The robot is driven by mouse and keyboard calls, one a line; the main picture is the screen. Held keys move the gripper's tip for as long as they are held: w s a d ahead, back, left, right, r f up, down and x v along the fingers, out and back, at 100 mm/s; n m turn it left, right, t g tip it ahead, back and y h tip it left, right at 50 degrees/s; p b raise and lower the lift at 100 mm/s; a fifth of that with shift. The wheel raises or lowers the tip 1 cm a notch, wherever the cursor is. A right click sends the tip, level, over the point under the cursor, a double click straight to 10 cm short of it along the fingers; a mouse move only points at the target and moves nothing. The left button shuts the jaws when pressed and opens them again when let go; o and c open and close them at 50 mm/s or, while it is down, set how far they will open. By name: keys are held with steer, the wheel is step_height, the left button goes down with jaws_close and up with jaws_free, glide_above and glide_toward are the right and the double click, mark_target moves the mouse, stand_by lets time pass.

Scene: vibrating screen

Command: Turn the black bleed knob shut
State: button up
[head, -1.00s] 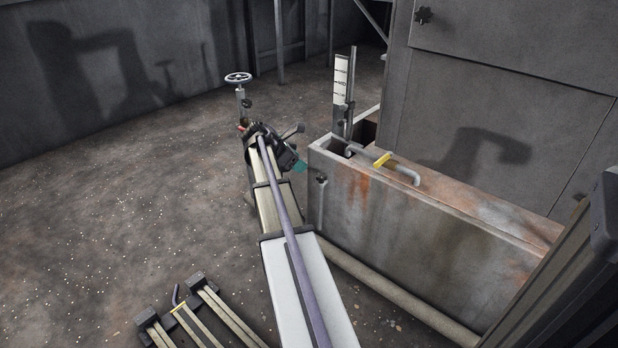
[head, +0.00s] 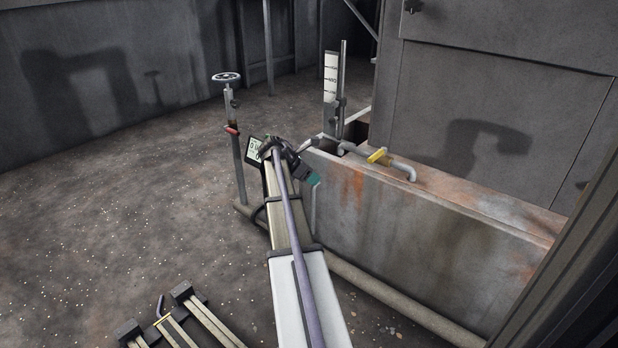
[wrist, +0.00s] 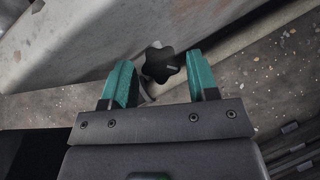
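The black bleed knob (wrist: 161,63) is star-shaped and shows in the wrist view, just past and between my fingertips. My gripper (wrist: 160,80) is open, with one green finger to each side of the knob and a visible gap on both sides. I cannot tell how far the knob lies beyond the fingertips. In the head view my gripper (head: 313,178) is beside the near left corner of the rusty tank (head: 430,225), and the knob is hidden there.
A pipe with a yellow-banded handle (head: 378,156) lies on the tank's top edge. A handwheel valve (head: 226,77) stands on a pipe to the left. A pipe (head: 385,295) runs along the tank's foot. Open floor (head: 120,220) lies to the left.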

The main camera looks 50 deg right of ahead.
steer(key=c, duration=0.6)
steer(key=shift+o, duration=0.2)
steer(key=shift+w+d+m+g, duration=0.2)
steer(key=shift+m+g, duration=0.2)
steer(key=shift+m, duration=0.2)
steer(key=shift+s+a, duration=0.1)
steer(key=shift+a, duration=0.05)
steer(key=o, duration=0.6)
